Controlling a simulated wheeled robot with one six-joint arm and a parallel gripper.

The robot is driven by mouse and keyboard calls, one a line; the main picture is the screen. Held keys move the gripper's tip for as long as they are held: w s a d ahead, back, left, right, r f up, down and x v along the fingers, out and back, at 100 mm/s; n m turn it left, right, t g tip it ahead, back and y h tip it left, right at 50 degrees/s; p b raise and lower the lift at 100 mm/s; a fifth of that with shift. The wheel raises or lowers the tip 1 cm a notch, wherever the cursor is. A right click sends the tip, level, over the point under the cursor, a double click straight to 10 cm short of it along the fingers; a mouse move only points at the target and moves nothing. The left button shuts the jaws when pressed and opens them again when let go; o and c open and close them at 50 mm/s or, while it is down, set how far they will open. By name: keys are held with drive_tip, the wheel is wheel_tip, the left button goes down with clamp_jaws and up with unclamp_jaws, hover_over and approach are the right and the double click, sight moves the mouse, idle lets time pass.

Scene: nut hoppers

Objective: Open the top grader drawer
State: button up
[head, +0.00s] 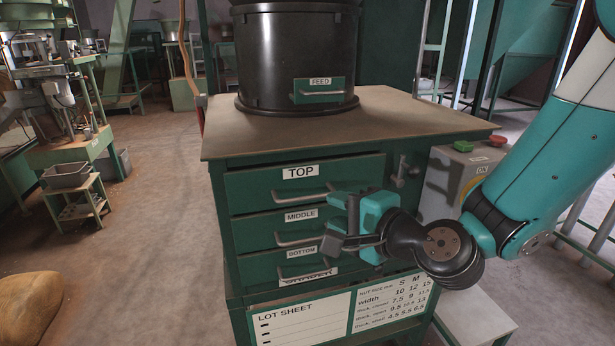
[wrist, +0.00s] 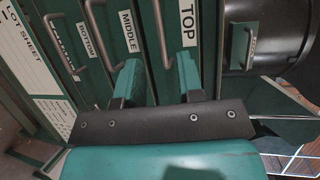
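The green grader cabinet (head: 215,215) has labelled drawers stacked on its front. The top drawer (head: 250,187) looks shut, with a grey bar handle (head: 300,198) below its TOP label. My gripper (head: 335,222) is in front of the right part of the drawers, near the top and middle ones. In the wrist view my gripper (wrist: 157,75) is open with its two teal fingers apart and nothing held. The top drawer handle (wrist: 161,35) appears between the fingers there; I cannot tell how deep it sits between them.
The middle drawer (head: 250,228) and bottom drawer (head: 258,268) below look shut, with similar handles. A black feed hopper (head: 297,50) stands on the cabinet top. A grey control box (head: 445,185) with buttons is to the right. A sack (head: 28,305) lies on the floor left; floor between is clear.

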sight(309, 199)
drive_tip(key=p+x, duration=0.4)
drive_tip(key=x, duration=0.3)
drive_tip(key=shift+w+a+r+p, duration=0.15)
drive_tip(key=shift+w+p, duration=0.05)
drive_tip(key=shift+p, duration=0.15)
drive_tip(key=shift+w+a+f, duration=0.3)
drive_tip(key=shift+w+a, duration=0.1)
drive_tip(key=shift+w, duration=0.15)
clamp_jaws()
